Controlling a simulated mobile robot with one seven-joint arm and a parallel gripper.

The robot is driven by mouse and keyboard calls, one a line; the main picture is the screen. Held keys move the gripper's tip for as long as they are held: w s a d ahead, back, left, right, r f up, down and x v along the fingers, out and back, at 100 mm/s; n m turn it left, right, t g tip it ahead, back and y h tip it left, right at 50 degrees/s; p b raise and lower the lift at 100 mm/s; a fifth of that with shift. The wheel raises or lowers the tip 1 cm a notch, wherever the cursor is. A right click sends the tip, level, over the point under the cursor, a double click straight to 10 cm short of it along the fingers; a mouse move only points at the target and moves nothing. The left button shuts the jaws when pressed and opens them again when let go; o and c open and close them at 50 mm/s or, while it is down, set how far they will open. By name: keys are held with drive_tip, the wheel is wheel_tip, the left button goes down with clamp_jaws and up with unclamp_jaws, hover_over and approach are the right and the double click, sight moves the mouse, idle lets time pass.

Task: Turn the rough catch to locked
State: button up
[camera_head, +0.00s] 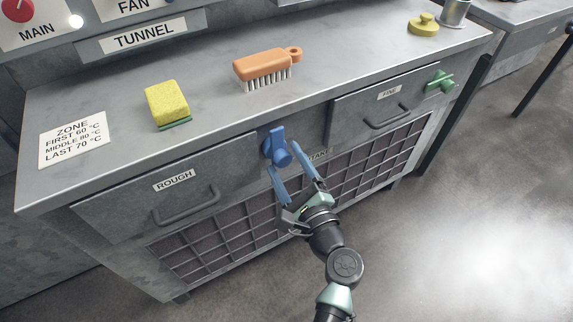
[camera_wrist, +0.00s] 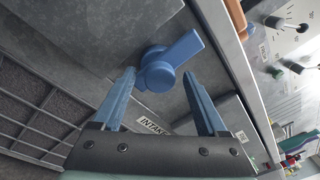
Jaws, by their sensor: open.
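The rough catch is a blue turning catch (camera_head: 277,147) on the cabinet front, just right of the drawer labelled ROUGH (camera_head: 130,195). In the head view its lever points roughly upward. In the wrist view the catch (camera_wrist: 160,70) has a round hub, with its lever slanting to the upper right. My gripper (camera_head: 282,157) is open just in front of the catch. In the wrist view the blue fingertips (camera_wrist: 160,74) stand on either side of the hub, apart from each other. I cannot tell whether either touches it.
A green catch (camera_head: 438,81) sits by the FINE drawer (camera_head: 345,108) to the right. A dark intake grille (camera_head: 235,235) lies below. Floor to the right is clear.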

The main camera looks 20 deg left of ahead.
clamp_jaws()
idle(0.4)
drive_tip(key=n+b, duration=0.1)
drive_tip(key=b, duration=0.1)
drive_tip(key=n+b, duration=0.2)
drive_tip(key=shift+f, duration=0.3)
drive_tip(key=n+b, duration=0.6)
drive_tip(key=shift+f+y, duration=0.1)
drive_tip(key=shift+y, duration=0.3)
drive_tip(key=n+y+b, duration=0.1)
drive_tip(key=n+b, duration=0.6)
drive_tip(key=shift+d+r+n+g+b, duration=0.15)
drive_tip(key=shift+n+g+b, duration=0.25)
drive_tip(key=shift+n+b, duration=1.2)
drive_tip(key=shift+r, duration=0.15)
